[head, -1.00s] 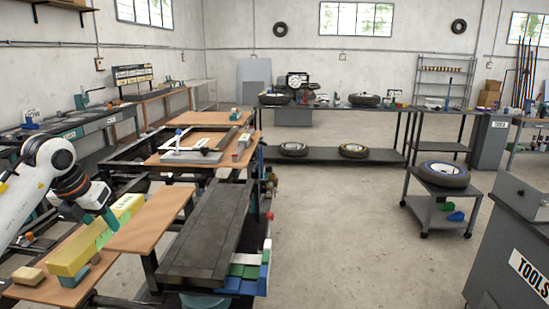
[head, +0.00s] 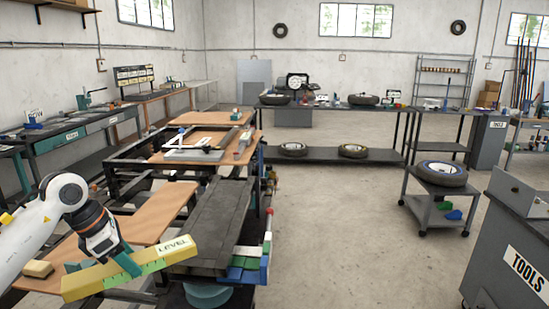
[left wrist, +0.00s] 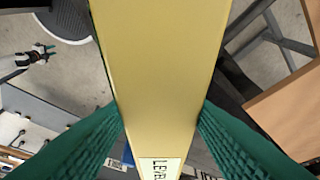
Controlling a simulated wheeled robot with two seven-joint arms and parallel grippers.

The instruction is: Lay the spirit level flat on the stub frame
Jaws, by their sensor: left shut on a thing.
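The spirit level (head: 150,266) is a long yellow bar with a LEVEL label near its right end. My left gripper (head: 128,262), with teal fingers, is shut on it near its middle. In the left wrist view the level (left wrist: 160,70) runs between the fingers (left wrist: 160,125). It is held in front of the boards, its right end near the front of a dark grey slab. The black tubular stub frame (head: 118,172) stands behind and under the boards. Whether the level touches anything below is unclear. In the left wrist view, what seems my right gripper (left wrist: 42,52) is small at the left.
Brown boards (head: 150,220) lie across the frame. A dark grey slab (head: 210,225) lies right of them, with green, blue and white blocks (head: 243,264) beside it. A small tan block (head: 37,269) is at the left. The floor to the right is clear up to a tyre trolley (head: 433,190).

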